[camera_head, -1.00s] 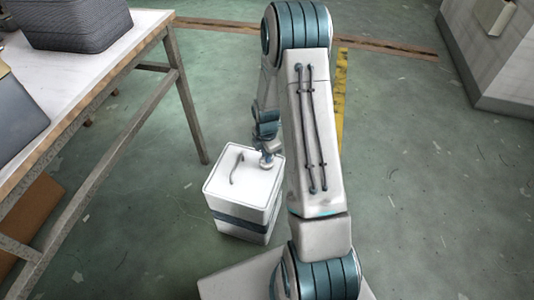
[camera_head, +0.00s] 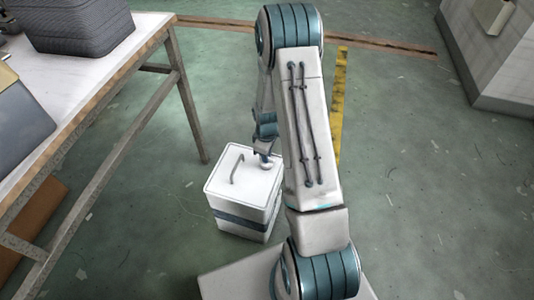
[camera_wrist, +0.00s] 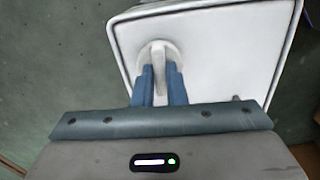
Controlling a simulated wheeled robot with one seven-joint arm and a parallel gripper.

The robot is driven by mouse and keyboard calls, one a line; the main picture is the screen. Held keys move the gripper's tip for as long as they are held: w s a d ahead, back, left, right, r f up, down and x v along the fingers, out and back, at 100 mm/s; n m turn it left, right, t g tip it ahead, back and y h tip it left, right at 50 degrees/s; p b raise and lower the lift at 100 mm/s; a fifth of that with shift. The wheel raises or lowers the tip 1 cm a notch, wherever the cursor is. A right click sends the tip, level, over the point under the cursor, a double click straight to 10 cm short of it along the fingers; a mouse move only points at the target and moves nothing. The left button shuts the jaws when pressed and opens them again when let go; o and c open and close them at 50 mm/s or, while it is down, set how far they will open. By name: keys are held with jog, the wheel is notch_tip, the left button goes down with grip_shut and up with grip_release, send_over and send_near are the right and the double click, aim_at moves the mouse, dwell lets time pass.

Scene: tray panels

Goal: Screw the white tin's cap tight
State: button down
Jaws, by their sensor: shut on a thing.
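The white tin (camera_head: 243,192) stands upright on the floor, with a dark band round its side and a grey handle (camera_head: 236,168) on top. Its white top also fills much of the wrist view (camera_wrist: 225,60). The round cap (camera_wrist: 148,52) sits near a corner of the top, with a raised bar across it. My gripper (camera_wrist: 159,82) is over the cap, its two blue fingers shut on the bar. In the head view my gripper (camera_head: 265,158) reaches down to the tin's far right corner. The cap's threads are hidden.
A workbench (camera_head: 90,75) stands on the left, with a dark grey basket (camera_head: 75,28) on it. A light cabinet (camera_head: 497,50) is at the far right. A yellow floor stripe (camera_head: 341,110) runs behind my arm. The floor right of my arm is clear.

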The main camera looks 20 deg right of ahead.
jog(key=m, duration=0.4)
jog(key=shift+m+p, duration=0.3)
jog(key=m, duration=0.3)
jog(key=shift+m, duration=0.4)
jog(key=m+p, duration=0.1)
jog(key=m, duration=0.3)
jog(key=m+p, duration=0.1)
jog(key=m, duration=0.3)
jog(key=shift+m, duration=0.5)
jog(key=c, duration=1.5)
grip_release()
jog(key=shift+o, duration=0.2)
jog(key=shift+r, duration=0.1)
